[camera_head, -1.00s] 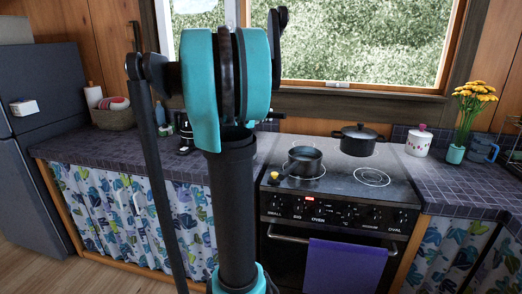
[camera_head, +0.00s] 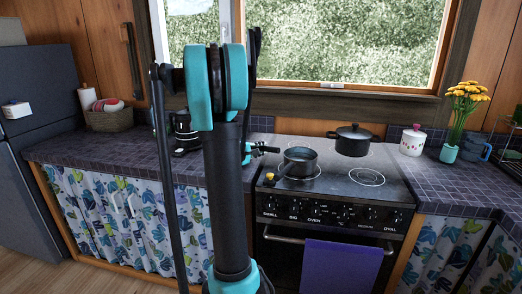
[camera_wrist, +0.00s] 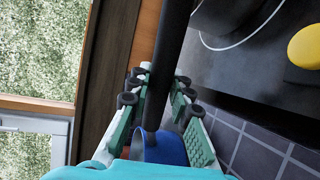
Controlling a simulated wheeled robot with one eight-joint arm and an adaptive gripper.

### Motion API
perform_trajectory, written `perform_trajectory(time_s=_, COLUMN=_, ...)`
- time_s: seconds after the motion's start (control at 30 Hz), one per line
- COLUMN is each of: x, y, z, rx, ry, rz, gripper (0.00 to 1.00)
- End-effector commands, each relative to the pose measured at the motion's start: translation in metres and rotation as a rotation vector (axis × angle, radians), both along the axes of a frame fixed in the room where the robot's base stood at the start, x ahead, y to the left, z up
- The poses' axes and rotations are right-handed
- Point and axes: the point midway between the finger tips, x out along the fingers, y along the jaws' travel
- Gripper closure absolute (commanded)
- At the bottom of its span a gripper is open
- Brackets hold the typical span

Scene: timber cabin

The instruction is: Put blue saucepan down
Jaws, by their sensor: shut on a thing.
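The blue saucepan (camera_wrist: 172,149) shows at the bottom of the wrist view, partly hidden by my teal gripper body. Its long black handle (camera_wrist: 171,50) runs up between the fingers. My gripper (camera_wrist: 160,88) is shut around this handle. In the head view my gripper (camera_head: 248,152) shows just right of my arm, low over the counter left of the stove. The handle (camera_head: 266,149) points right toward the stove, and the pan body is hidden behind my arm. I cannot tell whether the pan touches the counter.
The tiled counter (camera_head: 95,150) runs left of the stove. A dark pot (camera_head: 300,161) and a lidded black pot (camera_head: 353,140) stand on the stove (camera_head: 335,190). A black appliance (camera_head: 184,132) stands left of my arm. A yellow object (camera_head: 271,177) lies at the stove's front left.

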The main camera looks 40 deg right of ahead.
Motion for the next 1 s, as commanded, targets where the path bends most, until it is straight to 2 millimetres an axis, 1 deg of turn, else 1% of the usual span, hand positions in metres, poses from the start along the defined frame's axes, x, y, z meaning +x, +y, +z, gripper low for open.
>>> perform_trajectory(time_s=0.23, x=0.000, y=0.000, z=-0.002, rx=0.000, ry=-0.001, rz=0.000, gripper=1.00)
perform_trajectory(time_s=0.27, x=0.000, y=0.000, z=-0.002, rx=0.000, ry=0.000, rz=0.000, gripper=0.77)
perform_trajectory(time_s=0.4, x=0.000, y=0.000, z=-0.002, rx=0.000, ry=0.000, rz=0.000, gripper=0.60)
perform_trajectory(time_s=0.67, x=0.000, y=0.000, z=-0.002, rx=0.000, ry=0.000, rz=0.000, gripper=0.60)
perform_trajectory(time_s=0.77, x=-0.001, y=0.004, z=-0.001, rx=0.000, ry=0.000, rz=0.001, gripper=0.60)
perform_trajectory(time_s=0.87, x=-0.003, y=0.014, z=0.001, rx=0.000, ry=0.001, rz=0.002, gripper=0.60)
perform_trajectory(time_s=1.0, x=-0.010, y=0.039, z=0.006, rx=0.000, ry=0.000, rz=0.004, gripper=0.60)
